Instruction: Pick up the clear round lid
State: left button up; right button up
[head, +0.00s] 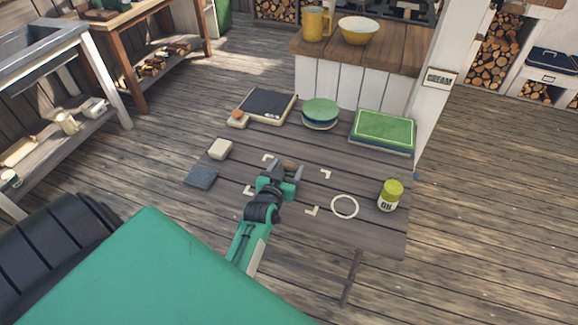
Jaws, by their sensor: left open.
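A round pale ring (345,206) lies flat on the wooden table, and the planks show through its middle. It looks like the clear round lid's rim. My left gripper (288,170) is open over the middle of the table, up and to the left of the ring and apart from it. A small brown object (289,163) shows at the fingertips, partly hidden by them; I cannot tell whether they touch it. My right gripper is not in view.
The table (375,238) has pale corner marks around the gripper. A yellow-green jar (390,195) stands close right of the ring. Along the back are a dark board (267,105), a green-topped round stack (320,113) and a green box (384,130). A cream block (220,149) and grey square (201,177) lie left.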

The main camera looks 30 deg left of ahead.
pick_arm(q)
jog(key=shift+x, duration=1.1)
jog(key=c, duration=1)
jog(key=shift+c, duration=0.2)
